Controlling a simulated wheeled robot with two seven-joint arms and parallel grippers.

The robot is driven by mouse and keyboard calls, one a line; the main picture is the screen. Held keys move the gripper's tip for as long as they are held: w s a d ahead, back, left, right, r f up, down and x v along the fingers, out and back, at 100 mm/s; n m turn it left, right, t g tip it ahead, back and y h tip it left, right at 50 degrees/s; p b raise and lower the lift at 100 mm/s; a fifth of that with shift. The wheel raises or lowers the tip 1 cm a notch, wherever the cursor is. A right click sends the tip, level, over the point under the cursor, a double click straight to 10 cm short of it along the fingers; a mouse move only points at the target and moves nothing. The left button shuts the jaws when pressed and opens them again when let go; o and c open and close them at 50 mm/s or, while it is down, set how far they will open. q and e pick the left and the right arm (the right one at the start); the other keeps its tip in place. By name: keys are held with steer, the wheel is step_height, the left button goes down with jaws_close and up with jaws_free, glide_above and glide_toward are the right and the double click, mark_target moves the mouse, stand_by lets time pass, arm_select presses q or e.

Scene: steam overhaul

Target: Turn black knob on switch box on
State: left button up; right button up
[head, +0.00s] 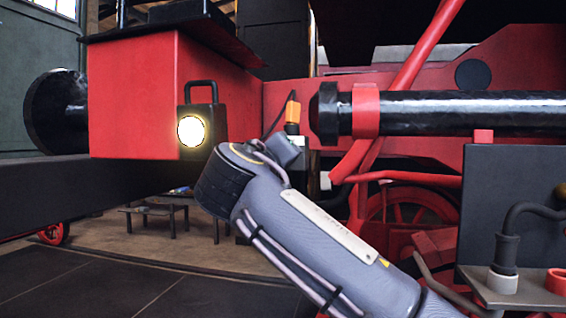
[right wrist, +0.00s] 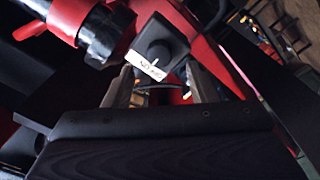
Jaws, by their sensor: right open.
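The switch box (right wrist: 172,36) shows in the right wrist view as a dark box with a white label (right wrist: 146,66) on its near face. The round black knob (right wrist: 158,51) stands on that face, with a small pale mark at its lower edge. My right gripper (right wrist: 160,80) is open, its two fingers apart and pointing towards the box. The knob lies between the finger directions, just beyond the tips; I see no contact. In the head view my right arm covers the gripper, and I cannot make out the knob there. My left gripper is in neither view.
A red beam with a lit lamp (head: 190,131) stands left of my arm. A black buffer (head: 57,112) is at far left. A black pipe (head: 450,113) with a red collar runs to the right. An orange connector (head: 292,112) and cable sit behind my arm. Dark floor (head: 120,270) is clear at lower left.

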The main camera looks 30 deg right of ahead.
steer(key=v, duration=0.3)
steer(key=shift+s+a, duration=0.25)
steer(key=s+d+f+n+g+y+p, duration=0.1)
steer(key=s+d+f+g+y+p, duration=0.2)
steer(key=f, duration=0.8)
steer(key=s+d+f+n+g+y+p, duration=0.15)
steer(key=s+d+f+y, duration=0.25)
steer(key=f, duration=0.7)
steer(key=s+a+f+m+g+y+p, duration=0.1)
steer(key=s+a+f+y, duration=0.3)
steer(key=s+f, duration=0.5)
steer(key=s+a+f+m+g+y+p, duration=0.2)
steer(key=s+a+f+m+y, duration=0.2)
steer(key=s+f, duration=0.4)
steer(key=shift+s+a+f+g+y, duration=0.35)
steer(key=shift+a+f, duration=0.4)
steer(key=shift+a, duration=0.15)
